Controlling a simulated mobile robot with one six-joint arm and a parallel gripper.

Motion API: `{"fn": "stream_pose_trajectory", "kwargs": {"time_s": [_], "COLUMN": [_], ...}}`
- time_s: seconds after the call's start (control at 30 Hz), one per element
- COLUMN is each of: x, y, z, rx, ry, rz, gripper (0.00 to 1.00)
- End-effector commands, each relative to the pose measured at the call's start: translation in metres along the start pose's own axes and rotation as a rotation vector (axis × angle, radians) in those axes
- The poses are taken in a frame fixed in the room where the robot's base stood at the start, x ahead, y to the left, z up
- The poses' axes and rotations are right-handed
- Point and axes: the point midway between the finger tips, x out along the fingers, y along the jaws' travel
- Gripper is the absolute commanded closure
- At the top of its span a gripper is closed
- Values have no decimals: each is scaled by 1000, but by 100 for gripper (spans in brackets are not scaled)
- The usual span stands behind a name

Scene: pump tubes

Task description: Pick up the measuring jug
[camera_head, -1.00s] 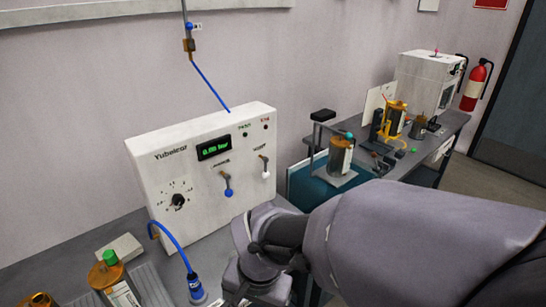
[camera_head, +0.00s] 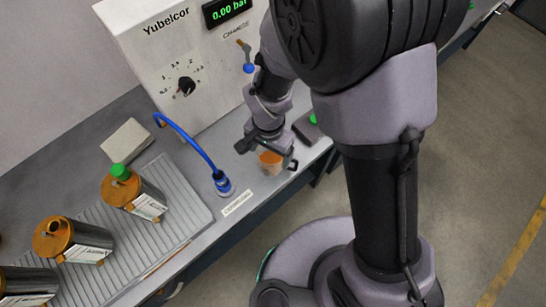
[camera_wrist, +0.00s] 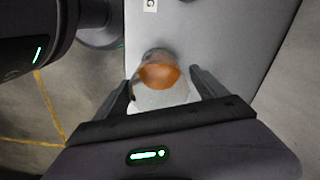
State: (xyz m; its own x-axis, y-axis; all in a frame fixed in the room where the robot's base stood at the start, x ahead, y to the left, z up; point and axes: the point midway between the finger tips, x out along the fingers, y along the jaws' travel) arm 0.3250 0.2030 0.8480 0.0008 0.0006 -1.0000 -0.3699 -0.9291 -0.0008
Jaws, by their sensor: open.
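The measuring jug, a small vessel with orange-brown contents or top and a pale lower side, stands near the bench's front edge in the head view (camera_head: 270,164). It also shows in the wrist view (camera_wrist: 160,76), with a dark handle-like part on its left. My gripper (camera_head: 266,152) is right over the jug in the head view and partly hides it. In the wrist view the two dark fingers of my gripper (camera_wrist: 160,84) are apart, one on each side of the jug. I cannot tell whether they touch it.
A white Yubelcor panel (camera_head: 165,60) stands behind. A blue hose with a connector (camera_head: 222,184) is left of the jug, beside a white label (camera_head: 237,204). A ribbed mat (camera_head: 165,225) holds several metal canisters with orange caps. The bench's front edge (camera_head: 262,212) is close.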

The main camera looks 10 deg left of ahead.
Motion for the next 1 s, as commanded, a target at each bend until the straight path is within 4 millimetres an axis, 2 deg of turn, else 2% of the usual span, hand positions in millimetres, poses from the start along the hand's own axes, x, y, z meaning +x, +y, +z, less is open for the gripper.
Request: {"fn": "stream_pose_trajectory", "kwargs": {"time_s": [0.23, 0.47, 0.73, 1.0], "x": [48, 48, 48, 46], "y": [4, 3, 3, 3], "z": [1, 0, 0, 0], "rx": [0, 1, 0, 1], "ry": [-1, 0, 0, 0], "rz": [2, 1, 1, 0], "gripper": [18, 18, 70, 70]}}
